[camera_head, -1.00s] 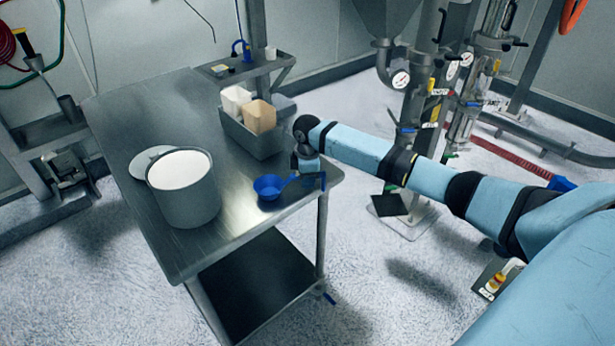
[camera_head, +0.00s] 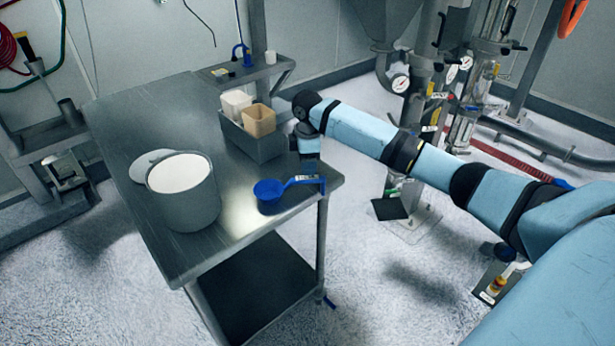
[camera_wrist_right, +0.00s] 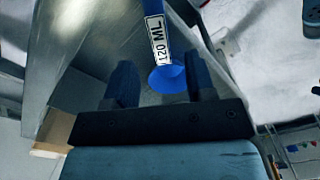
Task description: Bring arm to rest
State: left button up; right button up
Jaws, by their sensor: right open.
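My right gripper (camera_head: 308,170) hangs over the near right corner of the steel table, just above the handle of a blue scoop (camera_head: 268,190). The scoop rests on the tabletop, its bowl to the left and its handle pointing right. In the right wrist view, my right gripper (camera_wrist_right: 162,82) is open, with its two dark fingers spread apart. The scoop's blue handle (camera_wrist_right: 158,38), with a "120 ML" label, shows beyond and between the fingers, apparently not gripped. My right arm reaches in from the right. My left gripper is not in view.
The steel table (camera_head: 165,255) holds a large grey pot (camera_head: 190,211) of white powder, a lid (camera_head: 146,164) and a grey bin (camera_head: 254,146) with a white tub and a beige tub, close beside my gripper. Pipework with gauges (camera_head: 401,84) stands behind my arm.

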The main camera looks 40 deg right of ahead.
notch_tip(320, 180, up, 6)
jog(key=s+a+f+m+t+y+p, duration=0.1)
jog(key=s+a+f+t+y+p, duration=0.1)
jog(key=s+a+f, duration=0.5)
jog(key=s+a+f+m+t+y+p, duration=0.1)
jog(key=s+a+f+m+t+p, duration=0.15)
jog(key=a+f, duration=0.85)
jog(key=s+a+m+t+p, duration=0.1)
jog(key=s+a+m+t, duration=0.1)
jog(key=s, duration=0.9)
jog(key=s+a+m+t+p, duration=0.2)
jog(key=s+a+m+t, duration=0.1)
jog(key=s, duration=0.8)
jog(key=shift+s+f+t, duration=0.2)
jog(key=shift+t, duration=0.55)
